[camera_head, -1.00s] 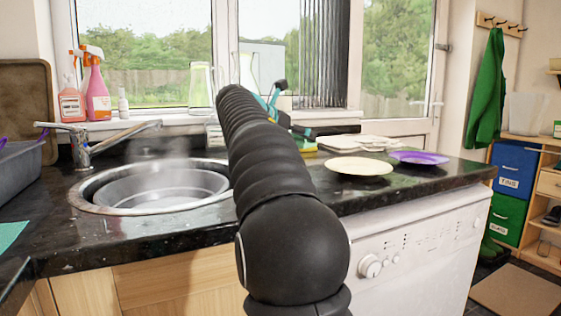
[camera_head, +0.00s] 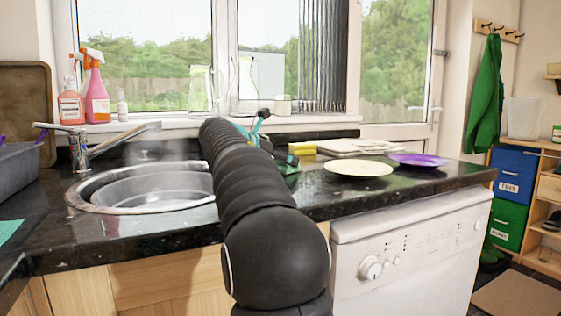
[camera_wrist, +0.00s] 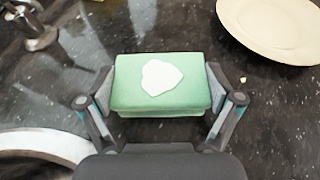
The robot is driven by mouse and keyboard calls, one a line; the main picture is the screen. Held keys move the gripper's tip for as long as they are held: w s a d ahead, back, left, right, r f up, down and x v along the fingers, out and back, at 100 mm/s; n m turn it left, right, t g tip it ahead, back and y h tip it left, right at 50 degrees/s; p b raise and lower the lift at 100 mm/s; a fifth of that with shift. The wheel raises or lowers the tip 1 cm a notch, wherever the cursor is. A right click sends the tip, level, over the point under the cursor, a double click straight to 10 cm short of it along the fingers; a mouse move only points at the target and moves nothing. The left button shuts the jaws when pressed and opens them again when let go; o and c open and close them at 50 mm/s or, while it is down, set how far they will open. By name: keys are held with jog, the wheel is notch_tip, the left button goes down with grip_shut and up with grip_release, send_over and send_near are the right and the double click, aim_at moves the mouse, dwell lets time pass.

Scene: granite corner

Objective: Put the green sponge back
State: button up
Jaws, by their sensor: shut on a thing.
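The green sponge (camera_wrist: 185,92) has a white heart-shaped patch on top and shows in the middle of the wrist view, over the black counter. My gripper (camera_wrist: 160,88) is shut on it, with one finger at each short end. Whether the sponge touches the counter or hangs just above it, I cannot tell. In the head view my arm hides most of the gripper; only some teal and dark parts show beyond the arm, behind the sink's right side.
The steaming round sink (camera_head: 150,205) lies left of my arm, with its tap (camera_head: 82,150). A cream plate (camera_head: 358,168), a purple plate (camera_head: 420,159) and a yellow block (camera_head: 302,148) are on the counter (camera_head: 440,179) to the right. Spray bottles (camera_head: 97,95) stand on the windowsill.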

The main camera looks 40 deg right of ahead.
jog(key=shift+f, duration=0.1)
jog(key=o, duration=0.7)
jog(key=p+v, duration=0.1)
jog(key=v, duration=1.1)
